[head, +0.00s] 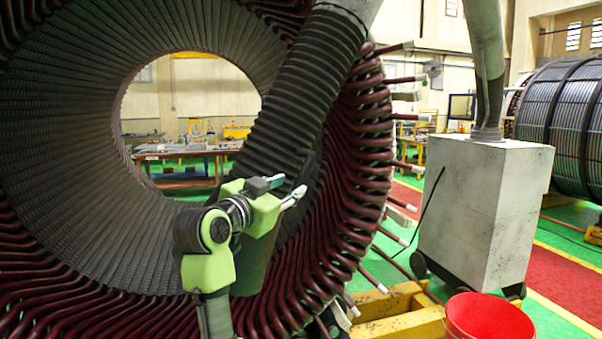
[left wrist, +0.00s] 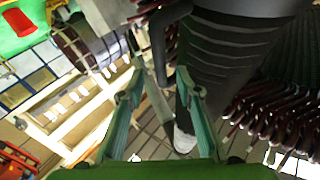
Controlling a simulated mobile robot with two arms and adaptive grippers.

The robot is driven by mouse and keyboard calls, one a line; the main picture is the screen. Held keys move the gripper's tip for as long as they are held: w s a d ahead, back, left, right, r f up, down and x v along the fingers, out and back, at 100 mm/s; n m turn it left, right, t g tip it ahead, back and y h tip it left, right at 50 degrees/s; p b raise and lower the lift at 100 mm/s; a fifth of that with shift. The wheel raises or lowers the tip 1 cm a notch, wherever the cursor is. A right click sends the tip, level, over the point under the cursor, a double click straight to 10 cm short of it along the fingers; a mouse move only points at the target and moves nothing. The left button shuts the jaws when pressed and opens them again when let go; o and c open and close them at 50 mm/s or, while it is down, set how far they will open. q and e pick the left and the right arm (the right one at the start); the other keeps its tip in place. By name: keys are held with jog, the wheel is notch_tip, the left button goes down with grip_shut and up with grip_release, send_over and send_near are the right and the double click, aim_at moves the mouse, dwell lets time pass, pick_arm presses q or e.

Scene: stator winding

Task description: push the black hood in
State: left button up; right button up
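The black hood (head: 257,262) is the dark, smooth lower end of a black ribbed hose (head: 305,85). The hose slants down from the top, in front of the stator's round opening. My left gripper (head: 286,189) is open and empty, close in front of the hose just above the hood, and its arm hides part of the hood. In the left wrist view, the gripper (left wrist: 157,95) has its fingers spread. The ribbed hose (left wrist: 215,60) fills the upper right, and a black curved handle (left wrist: 158,48) shows beyond the fingertips; contact cannot be told. My right gripper is not in view.
The large stator (head: 70,130) with dark red coil ends (head: 365,170) surrounds the hose. A grey wheeled cabinet (head: 480,205), a red bucket (head: 488,318) and a yellow stand (head: 400,315) are at the right. A workbench (head: 185,154) shows through the opening.

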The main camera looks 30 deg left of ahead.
aim_at(299, 180)
pick_arm(q)
jog(key=w, duration=0.2)
jog(key=w+p, duration=0.1)
jog(key=w, duration=0.1)
jog(key=w+p, duration=0.1)
jog(key=w, duration=0.1)
jog(key=shift+a+r, duration=0.1)
jog(key=shift+a, duration=0.3)
jog(key=shift+w+p, duration=0.3)
jog(key=shift+w, duration=0.25)
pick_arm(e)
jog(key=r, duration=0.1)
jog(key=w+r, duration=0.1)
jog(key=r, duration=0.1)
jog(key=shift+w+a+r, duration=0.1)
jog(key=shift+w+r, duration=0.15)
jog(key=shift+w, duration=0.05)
pick_arm(q)
grip_shut()
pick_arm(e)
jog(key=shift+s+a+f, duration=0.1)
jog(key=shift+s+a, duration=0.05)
